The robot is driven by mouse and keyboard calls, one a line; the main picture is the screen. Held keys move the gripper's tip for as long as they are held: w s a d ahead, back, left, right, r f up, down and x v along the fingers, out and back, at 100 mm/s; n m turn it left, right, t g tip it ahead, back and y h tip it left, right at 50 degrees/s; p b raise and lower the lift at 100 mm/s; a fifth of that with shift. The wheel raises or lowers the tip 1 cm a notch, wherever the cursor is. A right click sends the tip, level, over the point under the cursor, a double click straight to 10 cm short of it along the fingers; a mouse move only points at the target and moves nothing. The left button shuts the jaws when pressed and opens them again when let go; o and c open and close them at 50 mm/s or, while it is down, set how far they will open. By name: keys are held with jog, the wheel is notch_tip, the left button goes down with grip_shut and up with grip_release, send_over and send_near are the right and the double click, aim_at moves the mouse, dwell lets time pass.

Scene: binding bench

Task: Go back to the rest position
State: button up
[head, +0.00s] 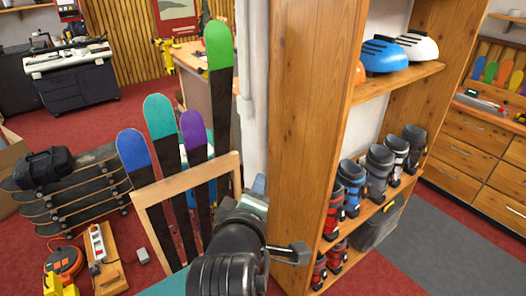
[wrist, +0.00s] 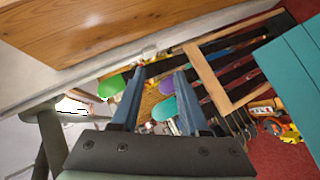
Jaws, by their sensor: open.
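My gripper (head: 258,187) is low in the middle of the head view, at the end of my dark arm, beside the side panel of the wooden shelf unit (head: 305,120). In the wrist view my gripper (wrist: 160,75) shows two blue-grey fingers spread apart with nothing held between them. Beyond the fingers stand several skis with coloured tips, among them a green one (head: 218,45) and a purple one (head: 193,128). They lean in a wooden frame (head: 160,200). My arm hides part of the frame and the lower skis in the head view.
The shelf unit bears several ski boots (head: 380,165) and helmets (head: 385,55). Skateboards (head: 70,200), a power strip (head: 97,243) and an orange reel (head: 65,262) are on the left. A teal surface (wrist: 285,75) lies close at the wrist view's right. Red floor (head: 130,105) is open behind.

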notch_tip(320, 180, up, 14)
jog(key=m+t, duration=0.4)
jog(key=t, duration=0.1)
jog(key=s+r+m+t+b, duration=0.1)
jog(key=s+r+m+t, duration=0.3)
jog(key=s+r, duration=0.3)
jog(key=s+d+r+m+t+y+b, duration=0.1)
jog(key=s+r+m+t, duration=0.3)
jog(key=r, duration=1)
jog(key=s, duration=0.3)
jog(key=shift+s+d+r+t, duration=0.3)
jog(key=shift+s+t, duration=0.1)
